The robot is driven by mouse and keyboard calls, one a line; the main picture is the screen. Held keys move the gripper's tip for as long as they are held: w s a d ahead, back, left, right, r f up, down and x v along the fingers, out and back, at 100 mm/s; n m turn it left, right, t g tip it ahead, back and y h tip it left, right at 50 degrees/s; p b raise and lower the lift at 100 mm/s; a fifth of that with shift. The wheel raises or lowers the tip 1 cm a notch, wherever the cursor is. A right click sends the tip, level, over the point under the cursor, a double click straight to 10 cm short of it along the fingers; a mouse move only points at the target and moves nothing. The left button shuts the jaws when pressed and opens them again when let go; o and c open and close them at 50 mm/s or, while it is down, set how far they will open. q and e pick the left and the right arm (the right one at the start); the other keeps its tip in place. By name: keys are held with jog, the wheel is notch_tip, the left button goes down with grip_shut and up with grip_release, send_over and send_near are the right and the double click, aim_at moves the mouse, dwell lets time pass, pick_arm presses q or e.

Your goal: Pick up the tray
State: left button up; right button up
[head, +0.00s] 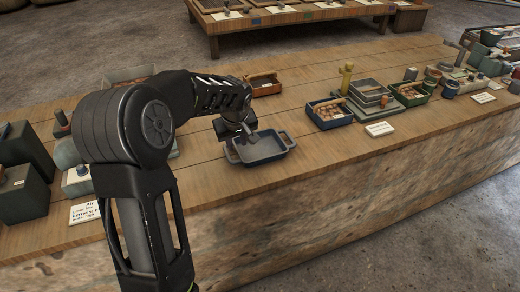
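A small blue-grey tray (266,157) with a handle at each end sits on the wooden table near its front edge. It looks empty apart from a grey shape at its left back, which may be part of my gripper. My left gripper (240,133) points down at the back left of the tray, over or at its rim. The arm hides part of that side, and I cannot tell whether the fingers touch the tray or how far apart they are. My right gripper is out of view.
A dark blue box (329,114) and a green box (409,94) hold brownish pieces to the right. A white label card (379,129) lies near the front edge. Dark green blocks (22,175) stand at left.

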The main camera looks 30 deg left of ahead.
pick_arm(q)
jog(key=x, duration=0.5)
jog(key=shift+w+p, duration=0.2)
jog(key=shift+p, duration=0.1)
dwell(0.5)
grip_shut()
dwell(1.3)
